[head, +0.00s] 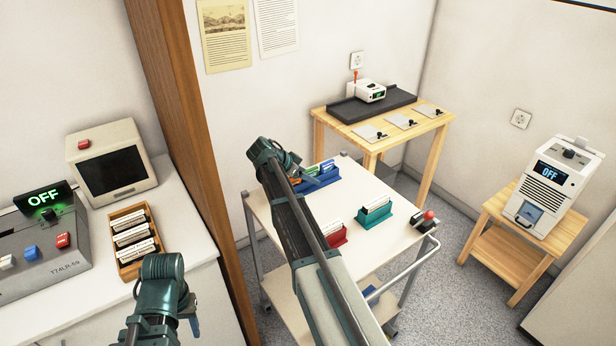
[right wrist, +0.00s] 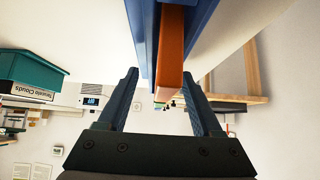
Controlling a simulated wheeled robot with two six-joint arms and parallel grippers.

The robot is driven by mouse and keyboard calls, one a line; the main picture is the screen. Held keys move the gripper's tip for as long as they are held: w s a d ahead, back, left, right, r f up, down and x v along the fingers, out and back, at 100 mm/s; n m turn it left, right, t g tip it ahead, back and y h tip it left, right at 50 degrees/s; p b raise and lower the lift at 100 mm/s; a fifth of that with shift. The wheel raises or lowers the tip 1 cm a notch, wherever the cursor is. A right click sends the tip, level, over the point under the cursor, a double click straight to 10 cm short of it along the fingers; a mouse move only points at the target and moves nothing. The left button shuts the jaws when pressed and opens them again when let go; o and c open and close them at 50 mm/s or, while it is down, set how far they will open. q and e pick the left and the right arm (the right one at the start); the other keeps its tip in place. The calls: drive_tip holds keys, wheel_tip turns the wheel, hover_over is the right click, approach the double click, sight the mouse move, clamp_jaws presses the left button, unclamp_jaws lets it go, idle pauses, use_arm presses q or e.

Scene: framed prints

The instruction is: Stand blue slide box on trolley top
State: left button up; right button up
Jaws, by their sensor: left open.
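On the trolley top (head: 352,188) a blue holder (head: 322,182) stands near the far edge, with blue upright pieces (head: 327,166) in it. I cannot tell which of these is the slide box. My right gripper (head: 288,163) is beside the holder, and my arm hides part of it. In the right wrist view a blue piece (right wrist: 204,18) with an orange strip (right wrist: 172,50) reaches between the spread fingers of my right gripper (right wrist: 163,85), with gaps at both sides. My left gripper (head: 160,325) is open, low at the left by the counter, with no object visible in it.
A teal box (head: 374,216) and a red box (head: 337,238) stand on the trolley, with a red-knobbed device (head: 427,220) at its right edge. A wooden table (head: 400,138) is behind. A wooden rack (head: 118,262) sits on the left counter. Trolley surface is free around the boxes.

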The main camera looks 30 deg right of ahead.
drive_tip(key=shift+a+r+p, duration=0.15)
drive_tip(key=shift+r+p, duration=0.2)
drive_tip(key=p+v, duration=0.7)
drive_tip(key=v, duration=0.3)
drive_tip(key=shift+a+r+p, duration=0.45)
drive_tip(key=shift+a+p, duration=0.05)
drive_tip(key=shift+a, duration=0.05)
